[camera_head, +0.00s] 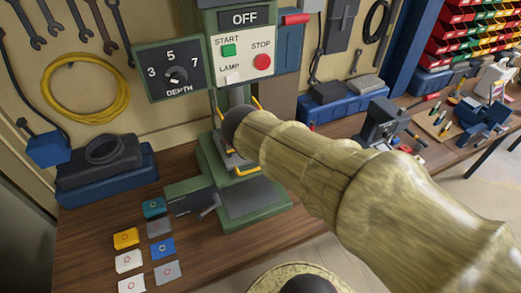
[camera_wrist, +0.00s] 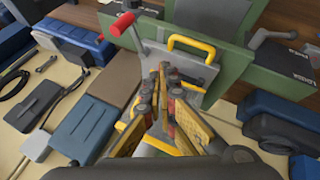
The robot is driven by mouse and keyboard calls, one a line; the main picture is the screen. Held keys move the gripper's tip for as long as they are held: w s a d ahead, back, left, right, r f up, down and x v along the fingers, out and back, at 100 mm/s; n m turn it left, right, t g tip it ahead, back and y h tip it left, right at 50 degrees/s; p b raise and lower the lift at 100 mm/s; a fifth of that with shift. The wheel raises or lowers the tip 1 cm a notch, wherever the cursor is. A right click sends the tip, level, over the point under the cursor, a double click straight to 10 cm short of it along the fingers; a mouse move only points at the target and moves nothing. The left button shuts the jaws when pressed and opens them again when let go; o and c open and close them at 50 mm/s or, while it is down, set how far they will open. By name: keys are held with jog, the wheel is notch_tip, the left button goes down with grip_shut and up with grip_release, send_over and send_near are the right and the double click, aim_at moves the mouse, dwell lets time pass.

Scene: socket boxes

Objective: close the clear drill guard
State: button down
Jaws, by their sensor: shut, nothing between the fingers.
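The green drill press (camera_head: 215,155) stands on the bench in the head view, with my arm across its middle. Yellow edging beside my wrist and a yellow bar (camera_head: 247,171) below it show there; I cannot tell which belong to the clear guard. In the wrist view a yellow handle (camera_wrist: 192,44) stands on a grey plate before the green body (camera_wrist: 235,68). The clear pane itself is hard to make out. My gripper (camera_wrist: 168,76) is shut and empty, its tips just in front of the grey plate, below the handle; contact cannot be told.
A red-knobbed lever (camera_wrist: 118,24) rises left of the handle. The control panel (camera_head: 244,50) reads OFF, with a depth dial (camera_head: 172,76) left of it. Several coloured socket boxes (camera_head: 126,238) lie at the bench front. A dark blue case (camera_head: 105,178) stands left.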

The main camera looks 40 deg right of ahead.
jog(key=s+a+r+p, duration=0.1)
jog(key=s+r, duration=0.4)
jog(key=r, duration=0.3)
jog(key=shift+s+a, duration=0.15)
jog(key=shift+s, duration=0.1)
